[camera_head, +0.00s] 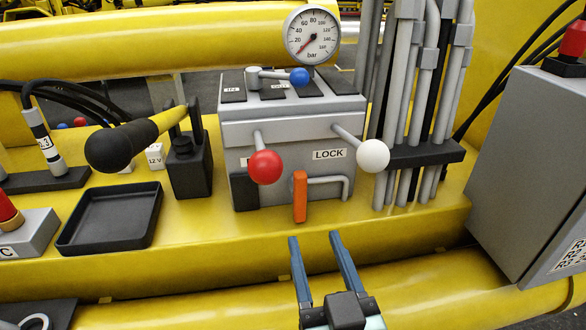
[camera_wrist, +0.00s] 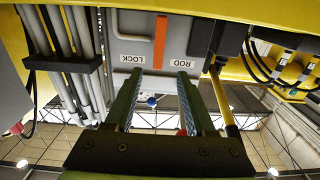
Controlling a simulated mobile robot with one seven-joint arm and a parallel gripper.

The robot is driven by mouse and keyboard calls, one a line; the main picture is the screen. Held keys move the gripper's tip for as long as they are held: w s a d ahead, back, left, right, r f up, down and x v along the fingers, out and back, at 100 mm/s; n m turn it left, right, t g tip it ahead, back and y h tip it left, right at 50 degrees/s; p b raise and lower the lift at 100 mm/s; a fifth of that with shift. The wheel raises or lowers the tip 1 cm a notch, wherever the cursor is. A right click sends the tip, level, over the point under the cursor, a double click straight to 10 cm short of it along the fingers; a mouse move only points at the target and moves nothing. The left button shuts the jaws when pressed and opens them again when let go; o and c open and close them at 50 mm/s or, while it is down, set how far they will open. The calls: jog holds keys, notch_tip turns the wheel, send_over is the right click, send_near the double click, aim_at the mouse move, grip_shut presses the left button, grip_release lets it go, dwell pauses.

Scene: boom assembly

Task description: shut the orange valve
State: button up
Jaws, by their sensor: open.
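The orange valve handle (camera_head: 300,196) stands upright on the lower front of the grey control block (camera_head: 290,128), beside a bent grey pipe (camera_head: 328,181). In the wrist view, which looks turned over, the orange handle (camera_wrist: 160,42) lies between the LOCK and ROD labels. My gripper (camera_head: 314,238) is open and empty, in front of the block and a little below the handle. In the wrist view my gripper's two fingers (camera_wrist: 160,73) point toward the handle with a gap between them and do not appear to touch it.
A red-knobbed lever (camera_head: 265,166) and a white-knobbed lever (camera_head: 373,156) jut out above the handle. A blue-knobbed lever (camera_head: 299,76) and a gauge (camera_head: 312,35) are higher. Grey pipes (camera_head: 415,90) stand right; a black tray (camera_head: 110,218) and black-knobbed lever (camera_head: 108,149) are left.

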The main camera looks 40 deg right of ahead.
aim_at(301, 195)
jog(key=p+x, duration=0.1)
jog(key=x, duration=1)
jog(key=shift+w+d+r+p, duration=0.1)
jog(key=shift+w+d+p, duration=0.1)
jog(key=shift+p, duration=0.2)
jog(key=shift+w+d, duration=0.25)
jog(key=shift+w, duration=0.15)
grip_shut()
